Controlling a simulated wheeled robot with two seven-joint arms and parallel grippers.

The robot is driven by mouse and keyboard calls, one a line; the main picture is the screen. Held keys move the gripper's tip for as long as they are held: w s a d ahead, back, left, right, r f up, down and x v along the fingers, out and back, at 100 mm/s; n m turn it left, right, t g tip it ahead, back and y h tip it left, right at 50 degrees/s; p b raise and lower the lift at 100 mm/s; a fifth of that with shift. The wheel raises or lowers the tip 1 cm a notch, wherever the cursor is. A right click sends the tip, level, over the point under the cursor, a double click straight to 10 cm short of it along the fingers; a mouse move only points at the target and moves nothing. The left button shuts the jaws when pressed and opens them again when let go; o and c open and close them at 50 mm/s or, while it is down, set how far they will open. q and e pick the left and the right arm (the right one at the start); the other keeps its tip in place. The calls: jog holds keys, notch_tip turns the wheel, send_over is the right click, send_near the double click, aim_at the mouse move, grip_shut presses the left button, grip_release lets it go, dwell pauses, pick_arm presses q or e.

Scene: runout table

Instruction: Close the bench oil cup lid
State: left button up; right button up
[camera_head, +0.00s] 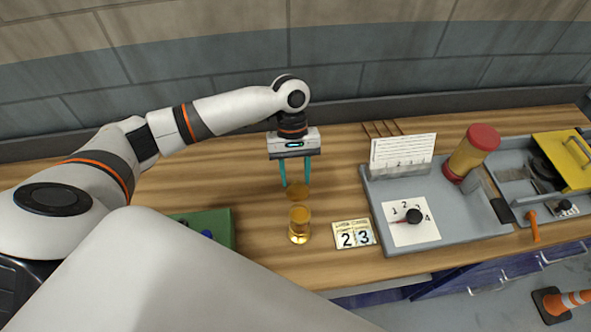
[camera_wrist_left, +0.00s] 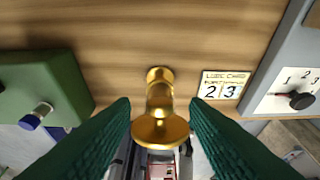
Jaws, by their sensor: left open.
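The bench oil cup (camera_head: 299,228) is a small gold, shiny cup standing on the wooden bench. In the left wrist view the cup body (camera_wrist_left: 160,82) shows beyond a wide gold disc, which looks like the lid (camera_wrist_left: 160,130). My right gripper is not in view.
A green block (camera_head: 215,226) stands left of the cup, and a numbered card (camera_head: 354,234) lies to its right. Further right is a grey tray (camera_head: 455,226) with a dial (camera_head: 413,216) and a red-capped container (camera_head: 470,152). The bench behind the cup is mostly clear.

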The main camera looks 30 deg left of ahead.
pick_arm(q)
jog(key=shift+s+d+f, duration=0.1)
jog(key=shift+s+f, duration=0.05)
jog(key=shift+f, duration=0.05)
grip_shut()
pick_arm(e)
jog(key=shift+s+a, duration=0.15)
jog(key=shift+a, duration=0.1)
